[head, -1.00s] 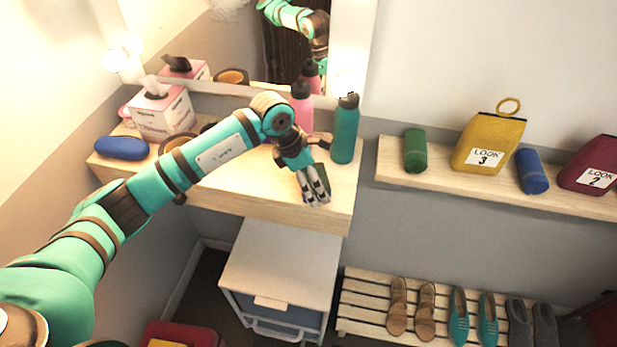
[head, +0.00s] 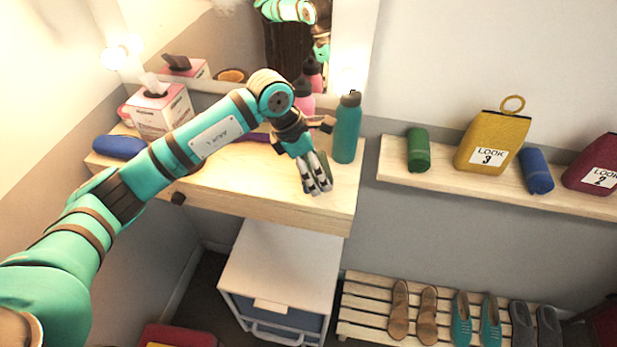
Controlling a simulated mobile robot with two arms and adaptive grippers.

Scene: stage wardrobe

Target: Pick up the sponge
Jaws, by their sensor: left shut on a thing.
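My left gripper (head: 317,187) is above the right front part of the wooden vanity shelf (head: 250,190), its fingers pointing down. It is shut on a thin dark green thing, which looks like the sponge (head: 324,163). Most of the sponge is hidden behind the fingers, and only a green strip shows at their right side. My right gripper is out of view.
A tissue box (head: 162,112) and a blue case (head: 119,147) are at the left. The shelf's front is clear.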

